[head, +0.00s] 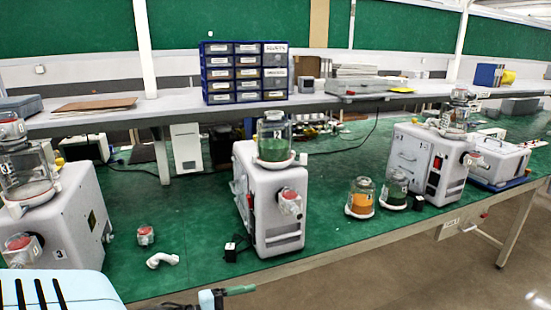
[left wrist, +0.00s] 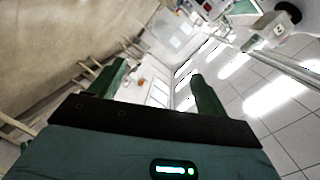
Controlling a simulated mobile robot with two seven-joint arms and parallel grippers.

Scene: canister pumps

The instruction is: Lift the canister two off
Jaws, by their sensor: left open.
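Several canisters sit on white pump machines on the green bench in the head view. I cannot clearly read which one is canister two. The left pump (head: 65,225) carries a clear canister (head: 27,172). The middle pump (head: 275,210) carries a canister with green contents (head: 272,142). The right pump (head: 425,165) carries a clear canister (head: 456,115). My left gripper shows in the left wrist view (left wrist: 162,82), with its two green fingers spread and nothing between them. It is away from the canisters. My right gripper is not in view.
Two loose jars, one orange (head: 361,197) and one green (head: 394,190), stand right of the middle pump. A white pipe elbow (head: 162,260) and a small red-topped fitting (head: 145,236) lie on the bench. A blue drawer cabinet (head: 244,72) stands on the shelf behind.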

